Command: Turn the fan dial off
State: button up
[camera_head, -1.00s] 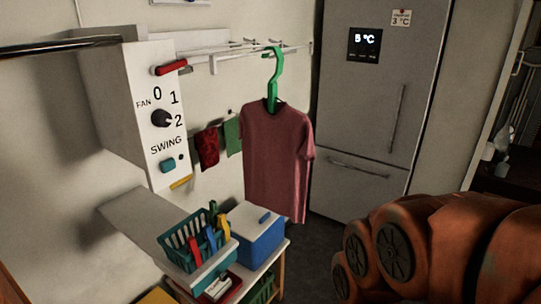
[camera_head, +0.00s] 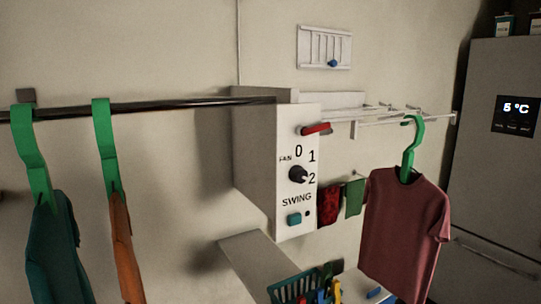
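The fan dial (camera_head: 298,174) is a dark round knob on the white front of a wall-mounted control box (camera_head: 262,160). The label FAN is to its left, with 0 above it, 1 at the upper right and 2 at the right. The knob's narrow end seems to point right, toward the 2. Below it are the word SWING and a teal button (camera_head: 294,219). A red handle (camera_head: 316,129) sits above the numbers. My gripper is not in view, and nothing touches the dial.
A dark rod (camera_head: 170,104) runs left from the box, with clothes on green hangers (camera_head: 105,140). A pink shirt (camera_head: 405,230) hangs at the right. A shelf (camera_head: 255,262) and a basket (camera_head: 295,288) are below. A fridge (camera_head: 495,170) stands at the far right.

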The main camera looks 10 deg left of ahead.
aim_at(296, 174)
jog(key=z, duration=1.5)
jog(key=k, duration=0.8)
jog(key=u, duration=1.75)
